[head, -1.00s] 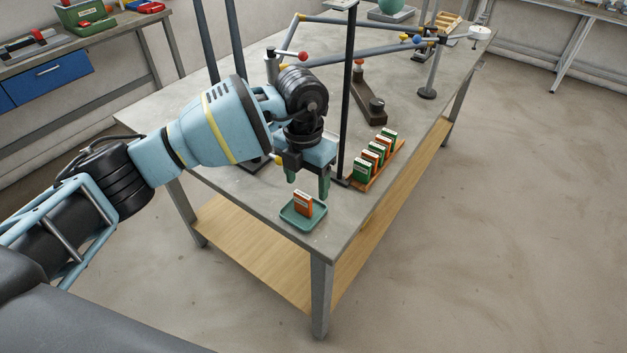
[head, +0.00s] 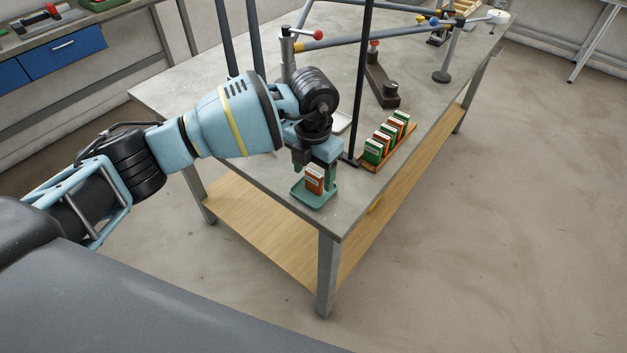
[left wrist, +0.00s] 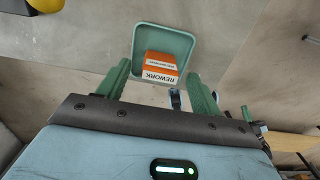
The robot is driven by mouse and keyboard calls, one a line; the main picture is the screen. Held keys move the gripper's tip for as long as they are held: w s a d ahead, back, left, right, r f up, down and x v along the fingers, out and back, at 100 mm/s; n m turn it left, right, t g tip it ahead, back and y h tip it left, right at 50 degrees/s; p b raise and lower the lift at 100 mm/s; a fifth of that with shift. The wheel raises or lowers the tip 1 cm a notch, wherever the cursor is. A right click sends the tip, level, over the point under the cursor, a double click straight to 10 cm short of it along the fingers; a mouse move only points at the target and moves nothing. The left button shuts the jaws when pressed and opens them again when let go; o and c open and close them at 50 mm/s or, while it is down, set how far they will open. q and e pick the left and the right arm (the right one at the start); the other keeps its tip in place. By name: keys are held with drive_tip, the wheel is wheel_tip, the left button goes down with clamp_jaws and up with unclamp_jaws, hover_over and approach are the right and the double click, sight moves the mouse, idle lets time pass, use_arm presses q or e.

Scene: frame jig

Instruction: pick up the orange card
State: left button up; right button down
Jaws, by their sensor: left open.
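The orange card (head: 314,180) stands upright in a small green tray (head: 312,201) near the table's front corner. In the left wrist view the orange card (left wrist: 160,68), marked REWORK, shows in the green tray (left wrist: 166,31) beyond the fingertips. My left gripper (head: 314,174) is open just above and behind the card, its fingers pointing down. In the left wrist view the open fingers (left wrist: 160,85) frame the card from either side. I cannot tell whether a finger touches it. My right gripper is not in view.
A rack (head: 402,144) of several green and orange cards stands to the right along the table edge. A dark upright post (head: 361,90) rises between the rack and my left gripper. A jig with blue-grey bars (head: 375,35) lies further back.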

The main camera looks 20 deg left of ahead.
sight(313, 174)
use_arm(q)
wheel_tip(313, 174, down, 3)
drive_tip(key=shift+a, duration=0.1)
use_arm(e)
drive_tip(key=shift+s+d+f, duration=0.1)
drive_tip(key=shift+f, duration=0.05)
use_arm(q)
drive_tip(key=shift+c, duration=1)
drive_tip(key=c, duration=0.8)
drive_tip(key=shift+c, duration=0.2)
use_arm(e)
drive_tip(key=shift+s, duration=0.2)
use_arm(q)
drive_tip(key=shift+r, duration=0.1)
